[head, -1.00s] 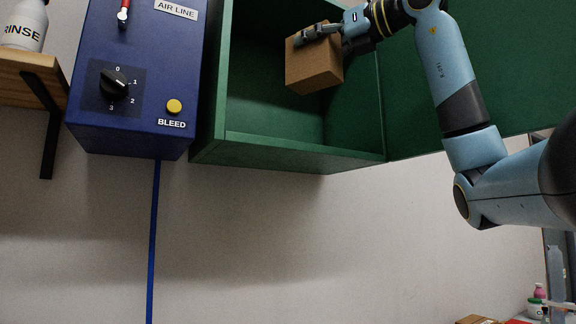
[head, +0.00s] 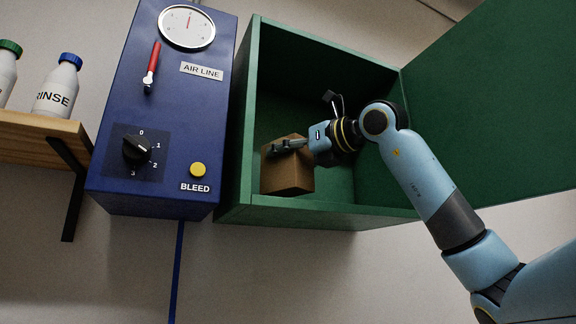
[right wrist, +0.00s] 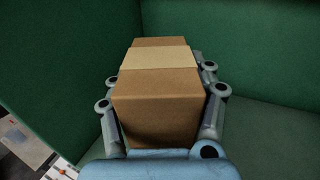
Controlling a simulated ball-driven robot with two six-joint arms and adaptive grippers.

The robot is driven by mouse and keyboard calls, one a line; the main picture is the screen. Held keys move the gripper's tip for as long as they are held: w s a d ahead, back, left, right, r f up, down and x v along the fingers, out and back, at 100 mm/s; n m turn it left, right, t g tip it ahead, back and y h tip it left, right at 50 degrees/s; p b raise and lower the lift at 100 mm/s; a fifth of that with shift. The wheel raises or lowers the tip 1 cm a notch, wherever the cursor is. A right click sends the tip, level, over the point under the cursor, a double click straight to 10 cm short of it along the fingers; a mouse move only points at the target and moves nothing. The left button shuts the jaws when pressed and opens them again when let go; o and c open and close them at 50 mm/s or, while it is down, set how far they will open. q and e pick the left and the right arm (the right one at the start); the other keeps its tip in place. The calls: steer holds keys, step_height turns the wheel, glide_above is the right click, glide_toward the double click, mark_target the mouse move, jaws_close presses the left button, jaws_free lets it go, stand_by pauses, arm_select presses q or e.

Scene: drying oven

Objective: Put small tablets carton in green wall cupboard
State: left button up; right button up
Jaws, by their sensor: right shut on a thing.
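The small tablets carton (head: 288,172) is a plain brown box inside the green wall cupboard (head: 300,216), low down near its floor and toward the left side. I cannot tell whether it touches the floor. My right gripper (head: 286,147) is shut on the carton, coming in from the right. In the right wrist view the carton (right wrist: 157,100), with a pale tape band across its top, sits between the fingers on both sides. The cupboard's door stands open to the right. My left gripper is not in view.
A blue air line box (head: 165,110) with a gauge, red lever, knob and yellow button hangs just left of the cupboard. A wooden shelf (head: 40,130) with white bottles is at far left. The open green door (head: 490,110) flanks my right arm.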

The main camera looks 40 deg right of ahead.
mark_target(289, 194)
step_height(289, 194, down, 3)
steer(key=shift+d+r, duration=0.15)
steer(key=shift+b, duration=0.3)
steer(key=o, duration=1.4)
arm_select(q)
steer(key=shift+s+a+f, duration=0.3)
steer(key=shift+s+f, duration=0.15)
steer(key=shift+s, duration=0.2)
arm_select(e)
steer(key=shift+o, duration=0.2)
